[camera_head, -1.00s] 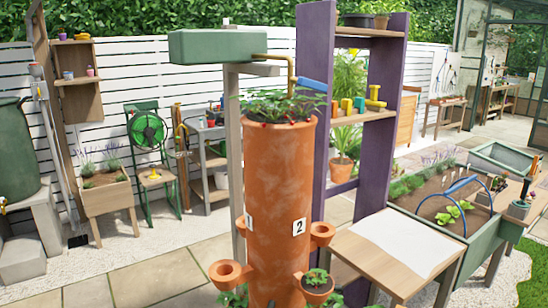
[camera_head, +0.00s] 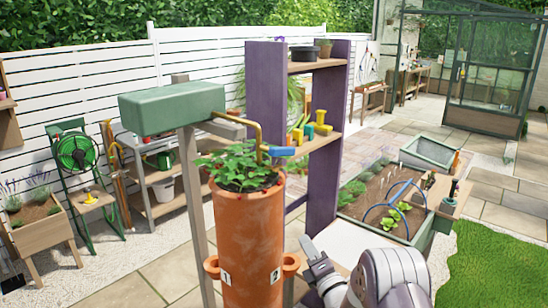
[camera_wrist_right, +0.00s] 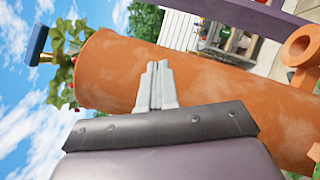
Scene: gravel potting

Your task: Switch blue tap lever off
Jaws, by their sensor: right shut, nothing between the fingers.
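The blue tap lever (camera_head: 282,151) sits at the end of a brass pipe (camera_head: 250,126) that comes from the green tank (camera_head: 172,104). It is above the right rim of the tall terracotta tower planter (camera_head: 252,245), beside the strawberry leaves (camera_head: 238,168). My right gripper (camera_head: 310,245) is shut and empty, right of the planter and well below the lever. In the right wrist view, the shut fingers (camera_wrist_right: 158,75) are in front of the planter's side, with the lever (camera_wrist_right: 37,43) far left. My left gripper is not in view.
A purple shelf (camera_head: 321,168) stands just behind and right of the planter, with yellow taps (camera_head: 319,122) on its board. Terracotta side cups (camera_head: 291,264) stick out from the planter. The green raised bed (camera_head: 428,237) is behind my right arm.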

